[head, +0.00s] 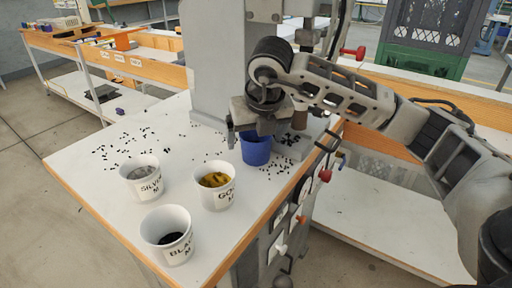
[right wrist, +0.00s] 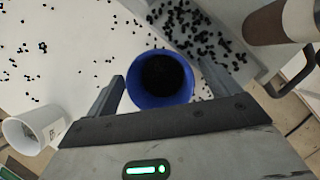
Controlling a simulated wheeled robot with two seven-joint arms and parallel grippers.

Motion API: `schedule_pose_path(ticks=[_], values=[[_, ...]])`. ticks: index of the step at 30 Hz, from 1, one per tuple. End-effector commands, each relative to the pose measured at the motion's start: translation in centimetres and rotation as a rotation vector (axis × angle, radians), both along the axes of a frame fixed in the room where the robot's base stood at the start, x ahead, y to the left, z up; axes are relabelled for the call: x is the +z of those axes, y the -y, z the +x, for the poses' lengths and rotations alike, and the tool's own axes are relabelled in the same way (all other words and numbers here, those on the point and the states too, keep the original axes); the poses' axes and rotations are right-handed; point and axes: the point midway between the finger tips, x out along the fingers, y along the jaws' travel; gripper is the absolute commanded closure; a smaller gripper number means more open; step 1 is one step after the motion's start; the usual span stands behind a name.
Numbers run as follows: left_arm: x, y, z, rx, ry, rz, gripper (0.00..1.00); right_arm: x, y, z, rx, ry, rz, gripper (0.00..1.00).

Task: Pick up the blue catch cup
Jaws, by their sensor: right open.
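The blue catch cup (head: 256,149) stands on the white table under the press, with my right gripper (head: 258,136) right above and around its rim. In the right wrist view the blue cup (right wrist: 160,80) lies between the two open fingers (right wrist: 163,92), with black contents inside. In the head view the gripper hides part of the cup's rim. My left gripper is not in view.
White cups marked silver (head: 140,178), gold (head: 216,186) and black (head: 168,235) stand to the left on the table. Small black eyelets (head: 120,150) lie scattered around. The grey press (head: 215,60) rises behind the cup. A red-knobbed lever (head: 325,175) sits at the right edge.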

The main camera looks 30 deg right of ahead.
Motion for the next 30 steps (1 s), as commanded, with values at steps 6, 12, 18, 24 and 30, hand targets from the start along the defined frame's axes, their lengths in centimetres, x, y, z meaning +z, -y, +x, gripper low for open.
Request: schedule_pose_path(ticks=[6, 12, 18, 24, 30], values=[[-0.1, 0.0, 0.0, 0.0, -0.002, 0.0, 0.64, 0.0, 0.0, 0.0, 0.0, 0.0, 0.001, 0.42], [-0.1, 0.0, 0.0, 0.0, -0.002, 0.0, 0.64, 0.1, 0.0, 0.0, 0.0, 0.001, 0.001, 0.63], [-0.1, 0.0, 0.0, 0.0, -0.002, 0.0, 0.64, 0.2, 0.0, 0.0, 0.0, 0.001, 0.001, 0.63], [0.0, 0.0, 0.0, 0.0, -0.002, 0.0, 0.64, 1.7, 0.0, 0.1, 0.0, 0.003, 0.001, 0.63], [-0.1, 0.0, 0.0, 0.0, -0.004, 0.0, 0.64, 5.0, 0.0, -1.4, 0.001, 0.006, 0.0, 0.63]])
